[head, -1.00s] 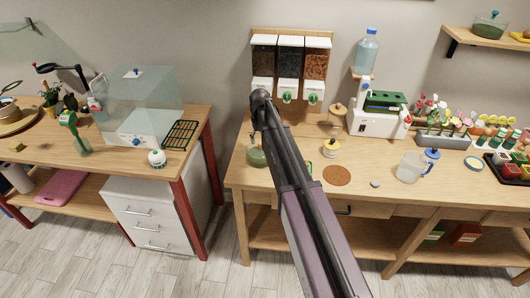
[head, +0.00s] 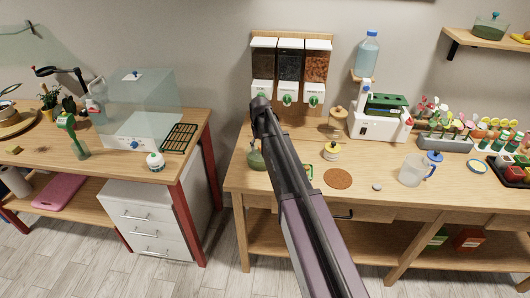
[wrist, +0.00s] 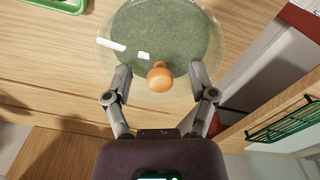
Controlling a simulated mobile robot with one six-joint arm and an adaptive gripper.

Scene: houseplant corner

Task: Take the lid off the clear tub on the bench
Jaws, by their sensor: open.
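The clear tub (wrist: 205,40) fills the top middle of the wrist view, with dark green contents showing through it. Its clear round lid has an orange knob (wrist: 160,77). My gripper (wrist: 160,72) is open, with one finger on each side of the knob and a gap at both sides. How far the fingertips are above the lid is hard to tell. In the head view the tub (head: 255,160) is a small greenish shape at the bench's left end, partly hidden by my arm.
A green tray (wrist: 65,4) lies beside the tub. A yellow-lidded jar (head: 332,153), a brown round mat (head: 338,178) and a clear jug (head: 411,169) stand to the right. Dispensers (head: 290,70) hang behind. A gap separates the bench from the left table (head: 190,155).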

